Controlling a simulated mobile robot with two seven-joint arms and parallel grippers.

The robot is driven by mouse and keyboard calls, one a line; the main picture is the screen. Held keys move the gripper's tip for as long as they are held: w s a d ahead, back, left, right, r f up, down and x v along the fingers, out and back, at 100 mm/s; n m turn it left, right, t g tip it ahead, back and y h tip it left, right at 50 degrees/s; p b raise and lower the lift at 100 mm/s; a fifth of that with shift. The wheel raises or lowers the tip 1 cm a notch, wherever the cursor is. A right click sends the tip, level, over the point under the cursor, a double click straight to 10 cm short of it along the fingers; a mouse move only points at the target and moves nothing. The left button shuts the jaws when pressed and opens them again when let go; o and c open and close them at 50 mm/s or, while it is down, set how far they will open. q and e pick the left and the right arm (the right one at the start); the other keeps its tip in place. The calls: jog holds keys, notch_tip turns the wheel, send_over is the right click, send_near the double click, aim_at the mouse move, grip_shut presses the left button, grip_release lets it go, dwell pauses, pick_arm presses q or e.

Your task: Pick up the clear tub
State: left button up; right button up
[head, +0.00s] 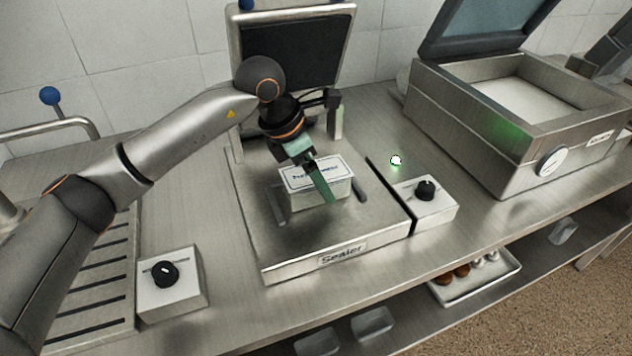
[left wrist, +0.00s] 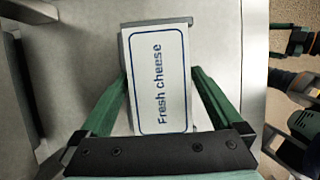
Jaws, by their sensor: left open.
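A pale tub (head: 334,192) with a white, blue-bordered lid sits on the metal sealer bed (head: 262,240) in the head view. In the left wrist view the tub's lid (left wrist: 160,80) reads "Fresh cheese". My left gripper (head: 322,182) comes down over the tub from above. In the left wrist view the green fingers of my left gripper (left wrist: 160,85) stand apart, one along each long side of the lid. I cannot tell whether they touch it. Parts of my right arm, with a green and black end, show at the right edge of that view; its jaw state is unclear.
The sealer's raised dark lid (head: 297,50) stands behind my gripper. A knob box (head: 432,204) stands right of the sealer, another (head: 170,285) at its left. An open steel machine (head: 515,130) stands farther right. Clear containers (head: 373,323) and a tray (head: 490,283) are on the lower shelf.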

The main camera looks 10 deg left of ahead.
pick_arm(q)
jog(key=shift+f+b, duration=0.25)
jog(key=shift+b, duration=0.05)
jog(key=shift+c, duration=0.2)
jog(key=c, duration=1.4)
jog(key=shift+c, duration=0.4)
jog(key=shift+r, duration=0.2)
